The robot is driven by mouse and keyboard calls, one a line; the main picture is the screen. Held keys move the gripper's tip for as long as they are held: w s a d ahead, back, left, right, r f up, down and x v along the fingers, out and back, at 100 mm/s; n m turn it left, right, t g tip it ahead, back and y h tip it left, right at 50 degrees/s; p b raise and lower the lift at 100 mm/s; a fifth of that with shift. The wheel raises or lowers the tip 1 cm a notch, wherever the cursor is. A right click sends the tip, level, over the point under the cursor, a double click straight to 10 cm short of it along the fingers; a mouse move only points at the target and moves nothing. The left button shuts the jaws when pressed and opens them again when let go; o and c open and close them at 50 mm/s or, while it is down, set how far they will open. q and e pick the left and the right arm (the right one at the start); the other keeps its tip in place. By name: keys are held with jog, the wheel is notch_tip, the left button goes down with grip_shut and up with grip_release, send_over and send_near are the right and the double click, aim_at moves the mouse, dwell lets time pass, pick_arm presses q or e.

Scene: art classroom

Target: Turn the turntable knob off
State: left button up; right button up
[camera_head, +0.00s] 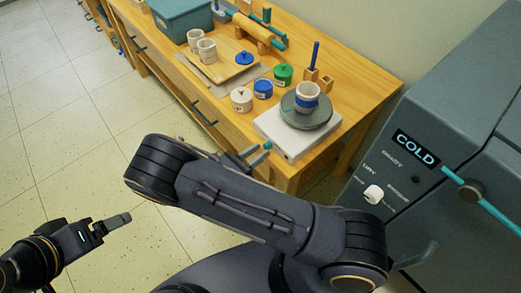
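The turntable has a round grey wheel head (318,122) on a white base (284,147), at the front corner of the wooden table. A small teal knob (267,146) shows at the base's near left side. My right gripper (252,155) is at the table's front edge, its grey fingertips close beside the knob. I cannot tell whether they touch it. My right forearm hides part of this gripper, and its finger gap is unclear. My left gripper (122,219) is low at the left, over the floor, far from the turntable. Its fingers overlap in this view.
A white cup with a blue band (307,103) stands on the wheel head. Several lidded jars, including a green one (283,75), stand left of it. A grey kiln (440,100) with a white dial (373,194) fills the right side. The floor at left is clear.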

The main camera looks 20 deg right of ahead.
jog(key=b+v, duration=0.1)
jog(key=v, duration=0.5)
jog(key=shift+a, duration=0.15)
jog(key=shift+o, duration=1.4)
jog(key=m+b, duration=0.3)
jog(key=m, duration=0.1)
jog(key=shift+f, duration=0.3)
jog(key=d, duration=0.2)
jog(key=w+d+m, duration=0.1)
jog(key=d, duration=0.1)
jog(key=w+d+m, duration=0.1)
jog(key=d, duration=0.1)
jog(key=shift+r, duration=0.4)
jog(key=shift+w+d, duration=0.3)
jog(key=shift+d, duration=0.35)
